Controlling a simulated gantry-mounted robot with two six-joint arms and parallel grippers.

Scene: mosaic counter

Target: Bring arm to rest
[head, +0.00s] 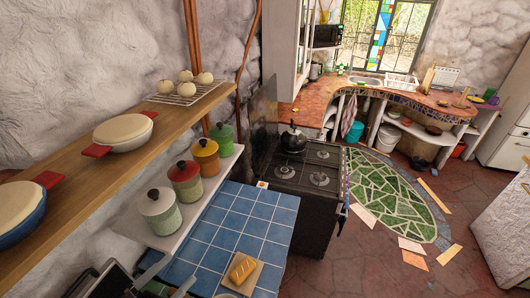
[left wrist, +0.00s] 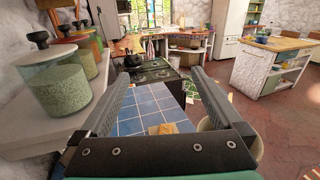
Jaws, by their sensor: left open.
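My left gripper (head: 181,270) is at the bottom left of the head view, over the near end of the blue-tiled counter (head: 245,215). In the left wrist view its two fingers (left wrist: 163,78) stand wide apart with nothing held between them. Beyond them lie the blue tiles (left wrist: 150,105) and part of a bread board (left wrist: 161,129). My right gripper is in neither view.
A shelf with several lidded jars, including a green-filled one (left wrist: 60,88), is close on the left. A wooden shelf (head: 75,200) holds casseroles. Bread (head: 243,269) lies on the counter. A black stove (head: 310,172) with a kettle (head: 293,140) stands beyond.

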